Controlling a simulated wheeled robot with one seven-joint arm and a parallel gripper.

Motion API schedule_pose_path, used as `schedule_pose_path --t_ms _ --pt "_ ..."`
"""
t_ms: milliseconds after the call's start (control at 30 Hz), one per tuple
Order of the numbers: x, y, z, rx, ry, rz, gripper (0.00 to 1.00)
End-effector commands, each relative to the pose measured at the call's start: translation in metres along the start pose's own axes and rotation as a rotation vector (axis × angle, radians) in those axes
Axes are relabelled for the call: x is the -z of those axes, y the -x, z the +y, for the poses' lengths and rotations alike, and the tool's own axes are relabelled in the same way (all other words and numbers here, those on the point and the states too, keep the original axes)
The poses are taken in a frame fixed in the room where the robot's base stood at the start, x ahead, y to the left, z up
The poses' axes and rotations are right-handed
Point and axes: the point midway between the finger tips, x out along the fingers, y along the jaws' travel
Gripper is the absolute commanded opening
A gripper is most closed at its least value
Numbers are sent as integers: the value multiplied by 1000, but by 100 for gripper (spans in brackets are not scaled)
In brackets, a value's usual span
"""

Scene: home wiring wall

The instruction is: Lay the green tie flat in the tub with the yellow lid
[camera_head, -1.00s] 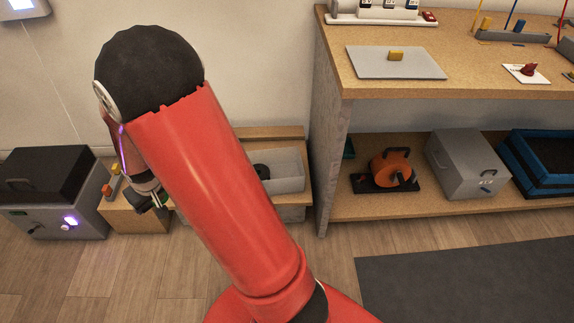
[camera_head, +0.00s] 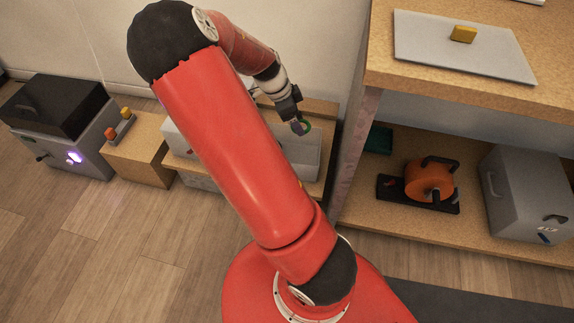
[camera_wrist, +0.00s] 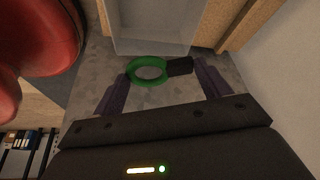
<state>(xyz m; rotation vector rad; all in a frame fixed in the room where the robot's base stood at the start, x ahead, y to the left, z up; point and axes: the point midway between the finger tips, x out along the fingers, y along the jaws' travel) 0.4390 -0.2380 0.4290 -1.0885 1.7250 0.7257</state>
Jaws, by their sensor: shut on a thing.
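The green tie (camera_wrist: 148,83) is a small ring with a dark block (camera_wrist: 180,66) at one side. My gripper (camera_wrist: 163,74) is shut on it, with a finger at each end. In the head view my gripper (camera_head: 299,122) hangs above a pale grey open tub (camera_head: 305,157), and a bit of green (camera_head: 308,127) shows at its tip. The tie is held in the air, apart from the tub. In the wrist view the tub (camera_wrist: 155,42) lies just beyond the tie.
A wooden bench (camera_head: 369,112) with a lower shelf stands close on the right. The shelf holds an orange reel (camera_head: 428,180) and a grey box (camera_head: 525,190). A dark-lidded machine (camera_head: 62,125) and a wooden block (camera_head: 143,150) stand at left. The floor at front left is clear.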

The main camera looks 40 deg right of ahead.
Motion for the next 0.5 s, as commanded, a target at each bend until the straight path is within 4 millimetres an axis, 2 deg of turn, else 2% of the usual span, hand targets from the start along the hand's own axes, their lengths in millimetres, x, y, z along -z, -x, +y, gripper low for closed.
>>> schedule_pose_path --t_ms 100,267,367,500 --pt "17 -4 1 -71 -175 1 48" --pt "26 -6 4 -121 -286 0 48" --pt "20 -22 5 -129 -298 1 48" --pt "6 -57 5 -130 -296 1 48"
